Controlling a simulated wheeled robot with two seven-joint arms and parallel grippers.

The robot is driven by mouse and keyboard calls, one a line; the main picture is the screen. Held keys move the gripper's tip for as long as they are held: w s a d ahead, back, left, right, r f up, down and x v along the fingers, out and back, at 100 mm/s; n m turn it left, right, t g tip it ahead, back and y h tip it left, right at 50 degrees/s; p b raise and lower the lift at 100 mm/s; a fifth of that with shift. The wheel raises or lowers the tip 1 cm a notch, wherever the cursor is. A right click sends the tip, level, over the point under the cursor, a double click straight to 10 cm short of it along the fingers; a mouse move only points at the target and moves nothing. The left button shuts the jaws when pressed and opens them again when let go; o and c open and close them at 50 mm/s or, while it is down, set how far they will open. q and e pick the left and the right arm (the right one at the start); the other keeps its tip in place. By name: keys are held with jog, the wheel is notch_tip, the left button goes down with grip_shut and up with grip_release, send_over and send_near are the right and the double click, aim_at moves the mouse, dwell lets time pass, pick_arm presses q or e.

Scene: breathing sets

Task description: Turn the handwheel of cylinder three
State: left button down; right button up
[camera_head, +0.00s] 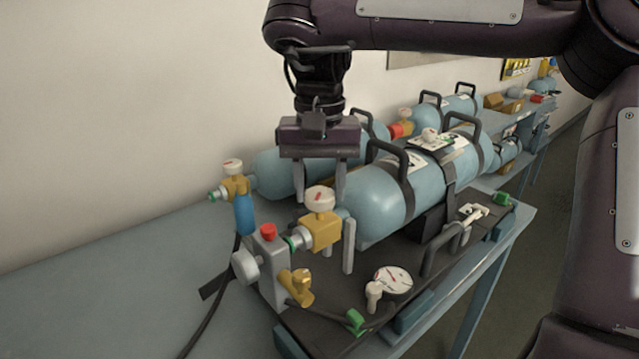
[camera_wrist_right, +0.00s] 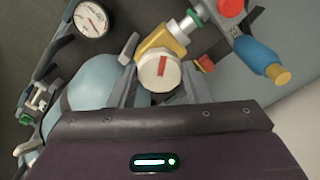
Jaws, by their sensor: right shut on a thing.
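A white handwheel (camera_head: 320,198) with a red mark tops the brass valve (camera_head: 321,234) of the nearest large blue cylinder (camera_head: 376,205). My right gripper (camera_head: 320,192) points down over it, one finger on each side, and is shut on the wheel. In the right wrist view the handwheel (camera_wrist_right: 160,71) sits between the fingertips (camera_wrist_right: 160,84), its red bar visible. No cylinder number is legible to me. A second white handwheel (camera_head: 233,167) stands on the valve of the cylinder behind (camera_head: 283,171). My left gripper is out of view.
A grey regulator block (camera_head: 266,268) with a red cap (camera_head: 267,231) and hose is joined to the valve. A round gauge (camera_head: 392,282) lies in front. Black carry handles (camera_head: 387,158) rise right of the gripper. The table (camera_head: 120,285) is bare at left.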

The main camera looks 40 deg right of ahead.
aim_at(320, 193)
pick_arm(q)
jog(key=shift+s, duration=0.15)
pick_arm(e)
jog(key=shift+r+m, duration=0.1)
jog(key=shift+m, duration=0.4)
jog(key=o, duration=1)
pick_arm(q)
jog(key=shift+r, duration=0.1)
pick_arm(e)
jog(key=shift+r+p, duration=0.3)
jog(key=shift+p, duration=0.1)
notch_tip(320, 193, up, 2)
jog(key=shift+p, duration=1)
notch_tip(320, 193, up, 4)
jog(key=p, duration=0.3)
jog(key=shift+f+p, duration=0.2)
jog(key=shift+p, duration=0.1)
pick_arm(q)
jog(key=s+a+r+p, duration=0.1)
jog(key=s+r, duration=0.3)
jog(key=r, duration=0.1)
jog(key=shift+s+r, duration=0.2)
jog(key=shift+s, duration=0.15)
pick_arm(e)
jog(key=shift+r, duration=0.75)
